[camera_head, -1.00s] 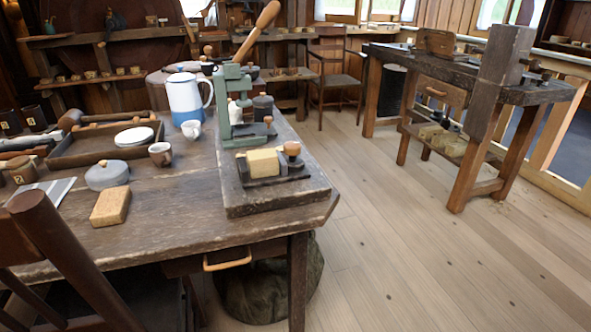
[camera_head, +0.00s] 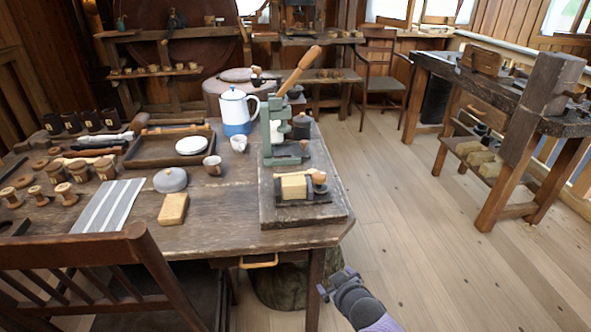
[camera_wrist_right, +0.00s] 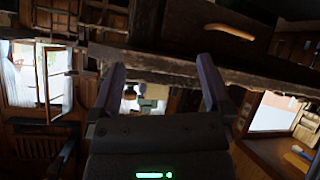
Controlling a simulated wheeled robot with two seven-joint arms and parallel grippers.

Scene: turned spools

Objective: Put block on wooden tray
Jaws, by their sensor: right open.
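A tan wooden block (camera_head: 173,208) lies on the table near its front edge, left of the green press. The wooden tray (camera_head: 148,163) lies farther back, with a white round dish on it. My right gripper (camera_head: 337,282) is in front of the table's right corner, over the floor, away from both blocks. In the right wrist view the gripper (camera_wrist_right: 160,72) is open and empty, its fingers apart below the table's drawer. My left gripper is out of view.
A chair (camera_head: 90,255) stands against the table's front left. The green press (camera_head: 276,135) and a blue-white jug (camera_head: 236,112) stand behind.

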